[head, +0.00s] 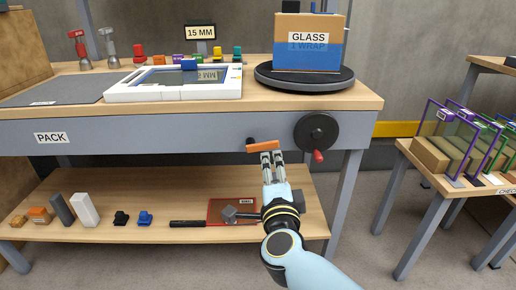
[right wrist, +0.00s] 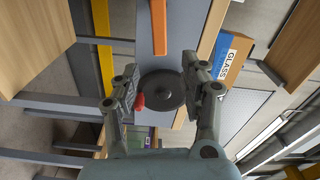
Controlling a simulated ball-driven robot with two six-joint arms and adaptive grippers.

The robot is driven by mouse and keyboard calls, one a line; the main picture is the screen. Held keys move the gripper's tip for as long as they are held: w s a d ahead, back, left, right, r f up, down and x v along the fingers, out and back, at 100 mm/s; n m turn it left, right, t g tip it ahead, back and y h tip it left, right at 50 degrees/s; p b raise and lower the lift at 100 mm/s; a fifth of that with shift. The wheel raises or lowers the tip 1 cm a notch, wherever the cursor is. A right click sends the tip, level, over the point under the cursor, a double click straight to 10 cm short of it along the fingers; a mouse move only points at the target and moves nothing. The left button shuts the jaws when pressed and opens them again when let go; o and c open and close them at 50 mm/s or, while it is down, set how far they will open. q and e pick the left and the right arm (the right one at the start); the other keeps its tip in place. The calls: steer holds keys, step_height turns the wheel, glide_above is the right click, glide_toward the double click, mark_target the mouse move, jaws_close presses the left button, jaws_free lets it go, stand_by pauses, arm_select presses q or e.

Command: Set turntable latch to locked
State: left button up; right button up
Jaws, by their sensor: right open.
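The turntable (head: 305,84) is a black disc on the bench top at the right, carrying a blue and orange box labelled GLASS (head: 308,55). An orange lever (head: 263,146), which looks like its latch, sits on the bench's grey front, nearly level, with a black knob (head: 250,141) at its left end. The lever also shows in the right wrist view (right wrist: 160,27), beyond the fingertips. My right gripper (head: 272,155) is open just below the lever's right part; I cannot tell whether it touches. In the right wrist view nothing is clearly held. My left gripper is not in view.
A black handwheel (head: 316,132) with a red handle (head: 318,156) is right of the lever, close to my right gripper. The lower shelf (head: 185,228) holds several blocks and tools. A side table with framed panels (head: 465,145) stands at the right.

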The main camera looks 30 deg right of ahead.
mark_target(270, 147)
steer(key=b+x, duration=0.1)
steer(key=x, duration=0.8)
steer(key=shift+w+d, duration=0.1)
steer(key=shift+w, duration=0.2)
steer(key=shift+c, duration=0.4)
jaws_close()
